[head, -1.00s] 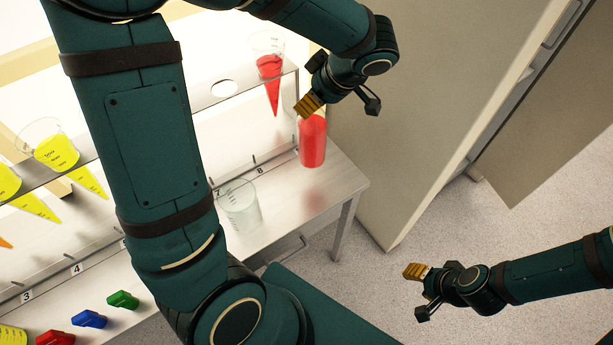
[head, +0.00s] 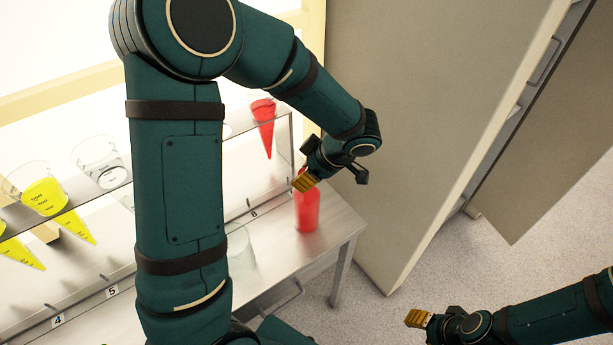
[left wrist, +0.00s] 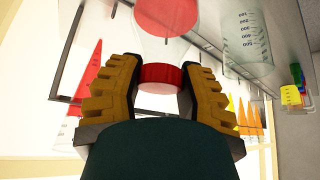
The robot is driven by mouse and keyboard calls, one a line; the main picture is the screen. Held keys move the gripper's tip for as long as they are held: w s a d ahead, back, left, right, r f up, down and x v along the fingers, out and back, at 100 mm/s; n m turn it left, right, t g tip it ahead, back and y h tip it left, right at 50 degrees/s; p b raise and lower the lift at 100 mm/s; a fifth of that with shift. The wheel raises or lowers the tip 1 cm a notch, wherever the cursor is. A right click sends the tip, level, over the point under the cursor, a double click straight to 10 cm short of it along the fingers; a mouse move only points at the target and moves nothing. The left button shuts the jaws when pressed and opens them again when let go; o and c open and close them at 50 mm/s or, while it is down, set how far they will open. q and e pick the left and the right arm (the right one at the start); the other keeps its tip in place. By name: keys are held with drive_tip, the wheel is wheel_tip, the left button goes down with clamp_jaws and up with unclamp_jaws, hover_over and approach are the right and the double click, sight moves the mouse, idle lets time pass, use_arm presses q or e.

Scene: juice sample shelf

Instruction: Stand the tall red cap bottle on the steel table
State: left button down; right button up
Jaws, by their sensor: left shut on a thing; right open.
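The tall red cap bottle (head: 307,213) is upright at the right end of the steel table (head: 338,220), its body red. My left gripper (head: 303,181) is at its top. In the left wrist view the red cap (left wrist: 160,75) sits between the two yellow fingers of my left gripper (left wrist: 158,66), which is shut on the bottle. The bottle's base is at or just above the tabletop; I cannot tell whether it touches. My right gripper (head: 418,318) is open and empty over the floor at the lower right.
A clear beaker (head: 240,250) stands on the table left of the bottle, partly behind my left arm. A rack holds a red cone (head: 263,130) and yellow cones (head: 45,197) above the table. A tall grey cabinet (head: 410,120) stands just right of the table.

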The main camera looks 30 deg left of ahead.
use_arm(q)
drive_tip(key=shift+f, duration=0.15)
drive_tip(key=c, duration=1)
unclamp_jaws()
drive_tip(key=shift+f, duration=0.1)
drive_tip(key=o, duration=0.4)
